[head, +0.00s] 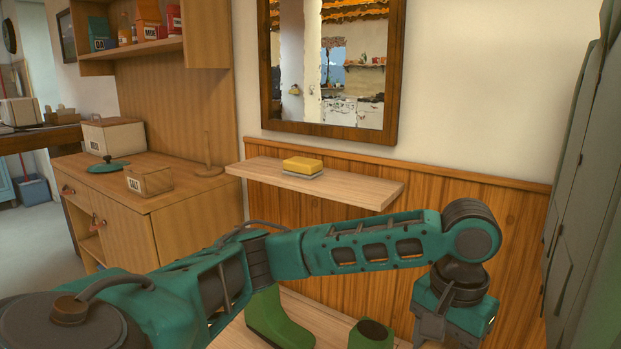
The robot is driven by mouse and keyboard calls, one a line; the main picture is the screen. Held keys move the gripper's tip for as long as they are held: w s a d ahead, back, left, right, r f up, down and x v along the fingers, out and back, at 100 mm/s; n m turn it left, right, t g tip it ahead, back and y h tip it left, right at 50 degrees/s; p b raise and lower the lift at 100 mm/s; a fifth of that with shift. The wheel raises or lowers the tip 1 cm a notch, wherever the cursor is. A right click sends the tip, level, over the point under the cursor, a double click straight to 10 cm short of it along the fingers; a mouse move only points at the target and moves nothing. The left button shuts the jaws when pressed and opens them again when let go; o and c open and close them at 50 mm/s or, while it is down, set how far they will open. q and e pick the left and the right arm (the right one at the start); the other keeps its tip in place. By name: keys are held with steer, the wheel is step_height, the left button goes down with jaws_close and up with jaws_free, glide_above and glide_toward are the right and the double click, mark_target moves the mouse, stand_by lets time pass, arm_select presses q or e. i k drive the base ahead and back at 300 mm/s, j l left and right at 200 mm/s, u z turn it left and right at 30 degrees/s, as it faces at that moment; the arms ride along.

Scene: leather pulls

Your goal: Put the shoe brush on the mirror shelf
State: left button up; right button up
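The mirror shelf (350,186) is a pale wooden board on the wall below the framed mirror. A yellow block with a pale grey underside (303,166) lies on its middle; it may be the shoe brush, but I cannot tell for sure. No other brush shows. My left arm reaches across the front from the left, below the shelf. Its gripper (450,324) points down at the lower right, apart from the shelf; its fingertips are cut off by the bottom edge. My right gripper is not in view.
Green boots (278,318) stand on a light wooden surface (322,315) below my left arm. A wooden cabinet (135,215) with a salt box (149,180) is at the left. Green-grey panels (585,190) close off the right side.

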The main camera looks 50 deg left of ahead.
mark_target(354, 190)
steer(key=j+z, duration=0.4)
steer(key=j, duration=0.9)
